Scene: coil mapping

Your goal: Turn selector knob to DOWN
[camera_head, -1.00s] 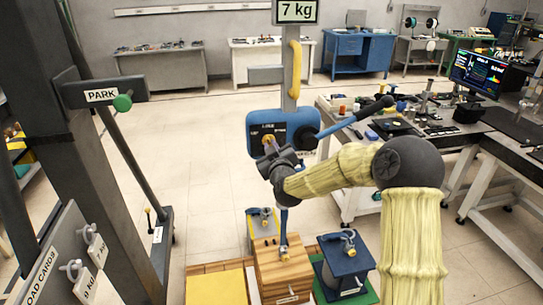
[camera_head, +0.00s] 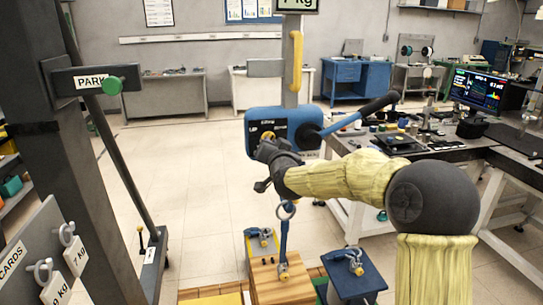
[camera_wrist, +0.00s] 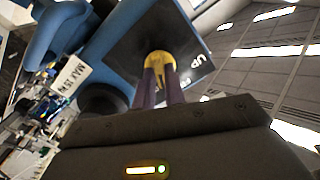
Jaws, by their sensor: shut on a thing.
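The yellow selector knob (camera_wrist: 159,60) stands on a dark plate (camera_wrist: 200,42) on a blue control box (camera_head: 249,150). An "UP" label (camera_wrist: 206,60) shows beside it in the wrist view. My gripper (camera_wrist: 160,82) points straight at the knob, and its two narrow fingers are shut on it. The DOWN label is hidden or unreadable, and the knob's exact pointing direction is hard to tell.
A blue lever with a black grip (camera_head: 379,105) sticks out from the box's right. A wooden crate (camera_head: 283,287) with a hook and ring is below. A post with a yellow handle (camera_head: 297,62) rises above.

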